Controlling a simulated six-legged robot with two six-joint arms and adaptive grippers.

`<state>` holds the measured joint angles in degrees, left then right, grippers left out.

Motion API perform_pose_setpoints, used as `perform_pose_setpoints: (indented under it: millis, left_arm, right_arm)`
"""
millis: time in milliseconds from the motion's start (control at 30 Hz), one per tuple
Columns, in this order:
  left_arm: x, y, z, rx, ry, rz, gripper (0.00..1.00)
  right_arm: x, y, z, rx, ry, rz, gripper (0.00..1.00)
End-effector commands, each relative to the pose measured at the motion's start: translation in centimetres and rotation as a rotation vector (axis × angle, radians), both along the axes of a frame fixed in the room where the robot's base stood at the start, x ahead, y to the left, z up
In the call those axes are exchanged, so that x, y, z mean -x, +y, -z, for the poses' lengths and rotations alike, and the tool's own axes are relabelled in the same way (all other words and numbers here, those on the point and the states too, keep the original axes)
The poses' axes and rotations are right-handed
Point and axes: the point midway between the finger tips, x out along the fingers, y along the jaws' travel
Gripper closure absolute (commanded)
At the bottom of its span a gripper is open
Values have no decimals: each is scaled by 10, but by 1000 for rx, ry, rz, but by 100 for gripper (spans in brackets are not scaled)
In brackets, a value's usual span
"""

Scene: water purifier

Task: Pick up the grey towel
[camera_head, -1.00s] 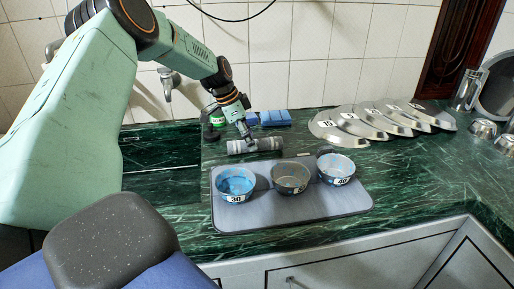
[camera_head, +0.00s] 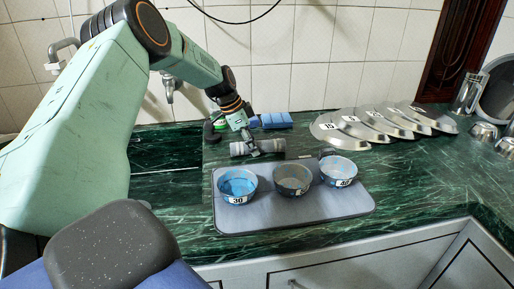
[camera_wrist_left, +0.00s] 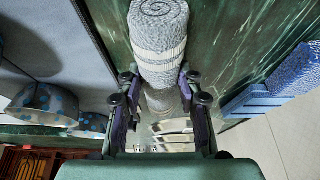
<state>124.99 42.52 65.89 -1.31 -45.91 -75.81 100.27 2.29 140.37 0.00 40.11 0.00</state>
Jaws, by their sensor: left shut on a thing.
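The grey towel (camera_head: 271,146) is a tight roll with a pale band, lying crosswise on the green marble counter behind the grey mat. In the left wrist view its spiral end (camera_wrist_left: 158,12) points toward the top. My left gripper (camera_head: 252,151) comes down over the middle of the roll. In the left wrist view the two fingers of my left gripper (camera_wrist_left: 163,100) are on either side of the towel, shut on it. The towel looks at about counter height; I cannot tell a gap under it. My right gripper is not in view.
The grey mat (camera_head: 290,213) holds a blue bowl (camera_head: 238,184), a brown-grey bowl (camera_head: 291,179) and another blue bowl (camera_head: 338,169), close in front of the towel. Several metal lids (camera_head: 340,135) overlap at right. A sink lies left.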

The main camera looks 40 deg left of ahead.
Motion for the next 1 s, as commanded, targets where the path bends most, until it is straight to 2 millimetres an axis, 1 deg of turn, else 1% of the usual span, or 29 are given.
perform_pose_setpoints:
  millis: [33, 133, 167, 333, 433, 567, 700, 800, 900, 1000]
  left_arm:
    - [0, 0, 0, 0, 0, 0, 87]
    - [0, 0, 0, 0, 0, 0, 96]
    - [0, 0, 0, 0, 0, 0, 97]
    - [0, 0, 0, 0, 0, 0, 97]
    - [0, 0, -5, 0, -1, 0, 97]
    - [-1, 0, -25, 1, -3, 1, 97]
    - [-1, 0, -55, 0, -4, 1, 97]
    - [-1, 0, -73, 0, -4, 0, 97]
    - [-1, 0, -87, 0, -3, -1, 97]
    - [0, 0, -96, 1, -1, 0, 97]
  right_arm:
    - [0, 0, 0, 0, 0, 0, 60]
    - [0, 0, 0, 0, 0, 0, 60]
    - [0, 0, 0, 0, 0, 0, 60]
    - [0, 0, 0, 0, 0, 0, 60]
    - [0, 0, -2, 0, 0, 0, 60]
    - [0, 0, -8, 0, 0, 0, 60]
    - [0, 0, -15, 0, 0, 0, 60]
    - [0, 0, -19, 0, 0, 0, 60]
    - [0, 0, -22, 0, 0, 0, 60]
    - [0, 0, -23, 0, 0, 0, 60]
